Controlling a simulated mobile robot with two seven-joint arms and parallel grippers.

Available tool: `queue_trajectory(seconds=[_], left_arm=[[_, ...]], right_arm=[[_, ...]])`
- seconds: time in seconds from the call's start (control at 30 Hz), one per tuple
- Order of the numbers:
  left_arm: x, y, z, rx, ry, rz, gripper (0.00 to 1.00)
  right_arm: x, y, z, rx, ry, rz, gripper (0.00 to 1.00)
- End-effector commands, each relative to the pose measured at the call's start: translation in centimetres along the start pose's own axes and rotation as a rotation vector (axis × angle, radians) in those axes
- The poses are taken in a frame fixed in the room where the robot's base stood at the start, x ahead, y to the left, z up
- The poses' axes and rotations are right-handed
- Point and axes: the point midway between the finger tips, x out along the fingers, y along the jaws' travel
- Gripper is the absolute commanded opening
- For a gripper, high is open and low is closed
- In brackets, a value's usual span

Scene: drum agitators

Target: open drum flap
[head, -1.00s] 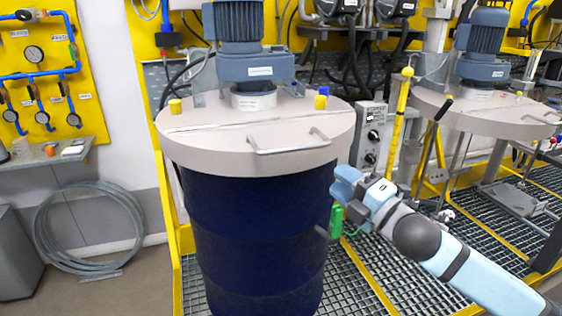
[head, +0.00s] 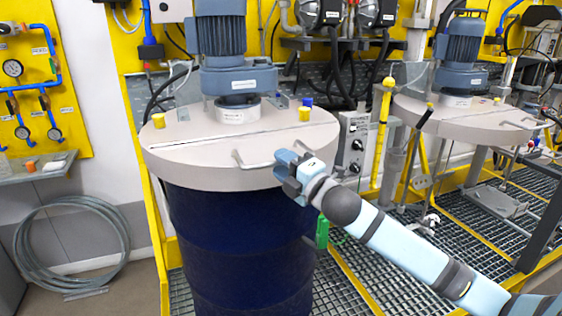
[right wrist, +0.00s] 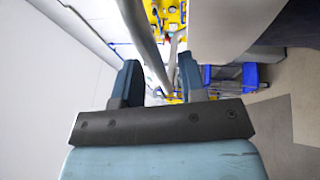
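The drum flap (head: 200,160) is the front part of the round beige lid on a dark blue drum (head: 240,240). It lies flat and closed against the seam across the lid. Its metal handle (head: 254,164) shows at the front right of the flap in the head view. My right gripper (head: 290,172) is at the right end of this handle and hides that end. In the right wrist view my right gripper (right wrist: 160,82) has its two fingers apart, and the handle bar (right wrist: 143,38) runs down between them with gaps visible. My left gripper is not in view.
A blue motor (head: 222,40) stands on the lid behind the flap. A second drum lid (head: 465,118) with its own motor is at the right. A grey control box (head: 355,145) and a yellow post (head: 382,135) stand behind my right arm.

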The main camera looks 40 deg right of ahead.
Motion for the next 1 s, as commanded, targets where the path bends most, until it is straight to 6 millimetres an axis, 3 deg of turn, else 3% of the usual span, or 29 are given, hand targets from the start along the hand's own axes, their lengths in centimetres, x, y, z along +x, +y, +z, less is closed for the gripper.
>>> queue_trajectory(seconds=[0.4, 0.43, 0.6, 1.0], left_arm=[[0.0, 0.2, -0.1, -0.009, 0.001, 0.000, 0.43], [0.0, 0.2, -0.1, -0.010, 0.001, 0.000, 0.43], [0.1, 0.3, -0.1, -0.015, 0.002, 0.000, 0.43], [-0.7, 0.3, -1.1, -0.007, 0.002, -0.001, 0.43]], right_arm=[[0.9, 0.0, 0.0, -0.001, 0.000, 0.000, 0.38], [0.9, 0.0, 0.0, -0.001, 0.000, 0.000, 0.36], [0.9, 0.0, 0.0, 0.000, 0.000, 0.000, 0.00], [1.1, 0.9, 0.1, 0.007, 0.002, -0.016, 0.00]])
